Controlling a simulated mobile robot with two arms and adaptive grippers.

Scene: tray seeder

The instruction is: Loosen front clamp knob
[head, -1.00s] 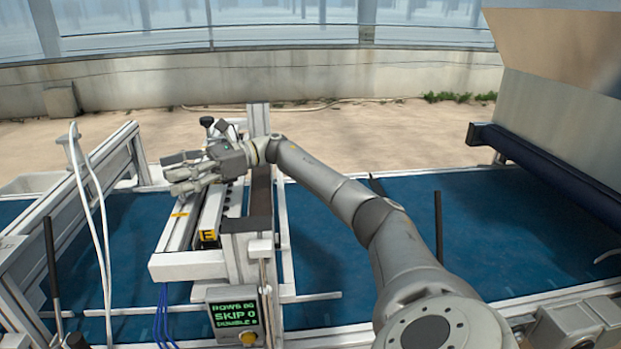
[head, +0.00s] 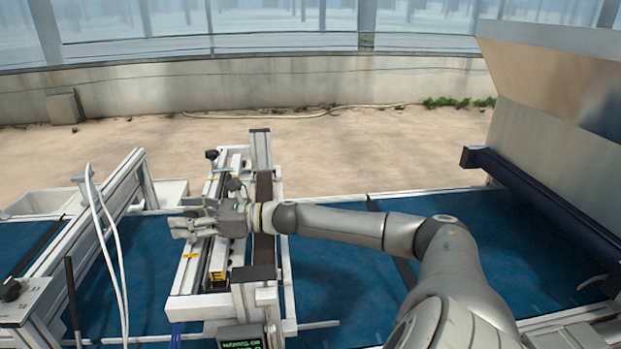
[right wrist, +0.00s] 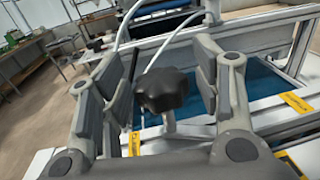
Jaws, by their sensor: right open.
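A black lobed clamp knob (right wrist: 163,92) on a light metal stem shows in the right wrist view. It stands between the spread fingers of my right gripper (right wrist: 158,78), with visible gaps on both sides. In the head view my right gripper (head: 187,215) is open over the seeder's rail frame (head: 196,306), its fingers pointing left. The gripper hides that knob there. Another black knob (head: 211,154) stands farther back on the frame. My left gripper is not in view.
White cables (head: 103,225) hang left of the rail frame, near a second metal frame (head: 128,180). A display box (head: 240,336) sits at the front. Blue belt (head: 345,285) lies on both sides, and a large hopper (head: 555,120) stands at right.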

